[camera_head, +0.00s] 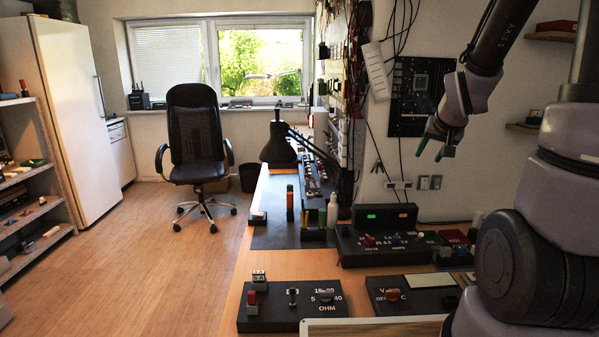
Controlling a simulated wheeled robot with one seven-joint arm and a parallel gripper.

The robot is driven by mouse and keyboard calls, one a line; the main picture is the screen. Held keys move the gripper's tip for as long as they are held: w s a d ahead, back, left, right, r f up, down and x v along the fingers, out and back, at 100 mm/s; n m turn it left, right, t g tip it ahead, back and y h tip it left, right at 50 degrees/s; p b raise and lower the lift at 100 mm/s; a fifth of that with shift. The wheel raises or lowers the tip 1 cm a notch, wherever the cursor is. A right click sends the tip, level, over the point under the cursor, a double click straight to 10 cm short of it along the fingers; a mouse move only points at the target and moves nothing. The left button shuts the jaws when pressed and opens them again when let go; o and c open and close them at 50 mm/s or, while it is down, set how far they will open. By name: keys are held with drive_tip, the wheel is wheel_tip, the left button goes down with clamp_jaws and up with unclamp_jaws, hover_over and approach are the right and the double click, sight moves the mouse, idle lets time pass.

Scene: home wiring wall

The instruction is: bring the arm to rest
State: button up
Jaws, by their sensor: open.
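My gripper (434,146) hangs in the upper right, in front of the wall, with its fingers pointing down and left. Its two fingers are dark-tipped with a green tint, and a gap shows between them. It is open and holds nothing. It is apart from the bench and from the panels below it. My arm comes in from the upper right and its large joints fill the right edge, hiding part of the bench there.
The wooden bench (290,266) carries a black OHM panel (285,321), a second panel with red and green displays (385,215), a black lamp (278,150) and bottles. A black board (408,97) and cables hang on the wall. An office chair (197,140) stands on open floor at left.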

drive_tip(key=s+a+r+y, duration=0.1)
drive_tip(key=s+a+r, duration=0.2)
drive_tip(key=s, duration=0.3)
drive_tip(key=s+a+r+g+y, duration=0.1)
drive_tip(key=s+a+r, duration=0.2)
drive_tip(key=s+r, duration=0.3)
drive_tip(key=s+a+r+y, duration=0.1)
drive_tip(key=s+a+r, duration=0.2)
drive_tip(key=s, duration=0.5)
drive_tip(key=shift+a+r, duration=0.35)
drive_tip(key=shift+r, duration=0.5)
drive_tip(key=shift+s, duration=0.1)
